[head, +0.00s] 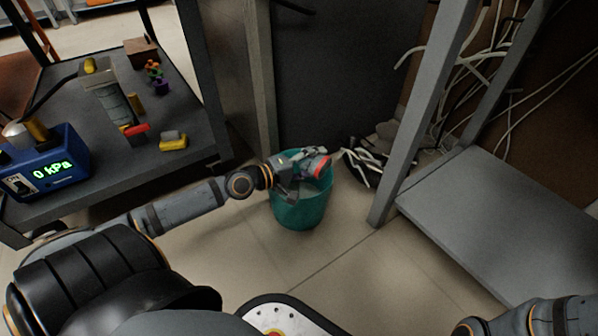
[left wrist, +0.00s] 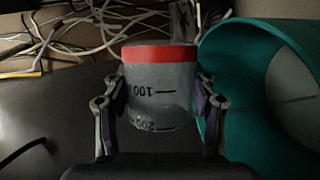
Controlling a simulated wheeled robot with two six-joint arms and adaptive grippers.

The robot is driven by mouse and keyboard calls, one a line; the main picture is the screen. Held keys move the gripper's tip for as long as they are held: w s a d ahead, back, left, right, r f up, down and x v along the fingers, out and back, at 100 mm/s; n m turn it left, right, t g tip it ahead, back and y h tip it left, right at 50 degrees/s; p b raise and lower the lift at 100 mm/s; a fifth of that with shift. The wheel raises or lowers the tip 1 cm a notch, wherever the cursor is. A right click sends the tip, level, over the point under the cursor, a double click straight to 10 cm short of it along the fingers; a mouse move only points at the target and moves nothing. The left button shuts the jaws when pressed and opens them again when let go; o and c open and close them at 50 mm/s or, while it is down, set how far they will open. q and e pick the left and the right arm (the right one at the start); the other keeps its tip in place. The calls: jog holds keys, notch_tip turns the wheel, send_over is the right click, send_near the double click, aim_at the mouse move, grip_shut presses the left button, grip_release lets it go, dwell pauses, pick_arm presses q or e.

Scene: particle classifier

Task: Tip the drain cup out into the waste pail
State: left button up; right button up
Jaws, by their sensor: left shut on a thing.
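The drain cup (head: 319,168), a clear cup with a red band and volume marks, is in my left gripper (head: 298,178) over the teal waste pail (head: 300,213). In the head view the cup lies tilted, its red-banded end to the right. In the left wrist view the cup (left wrist: 160,88) sits between both fingers of the left gripper (left wrist: 160,112), its numbers upside down. The pail (left wrist: 238,75) fills the right side there. I cannot tell whether the cup holds anything. My right gripper is out of the frames.
A grey bench at left (head: 65,125) carries a blue pressure meter (head: 45,165) reading 0 kPa and several small parts. White cables (head: 365,165) lie behind the pail. The floor in front is clear.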

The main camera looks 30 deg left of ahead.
pick_arm(q)
jog(key=shift+a+r+n, duration=0.15)
jog(key=shift+n, duration=0.25)
dwell(0.4)
jog(key=shift+a+r+n+h, duration=0.15)
jog(key=shift+n+h, duration=0.15)
jog(key=shift+n, duration=0.1)
jog(key=shift+a+r+p, duration=0.1)
jog(key=shift+r+p, duration=0.15)
jog(key=shift+p, duration=0.6)
jog(key=shift+n+t+p, duration=0.3)
jog(key=shift+t+p, duration=0.1)
jog(key=shift+p, duration=0.7)
jog(key=shift+a+f, duration=0.1)
jog(key=shift+a+r+n+h+p, duration=0.2)
jog(key=shift+a+n+h+p, duration=0.1)
jog(key=shift+n+p, duration=0.6)
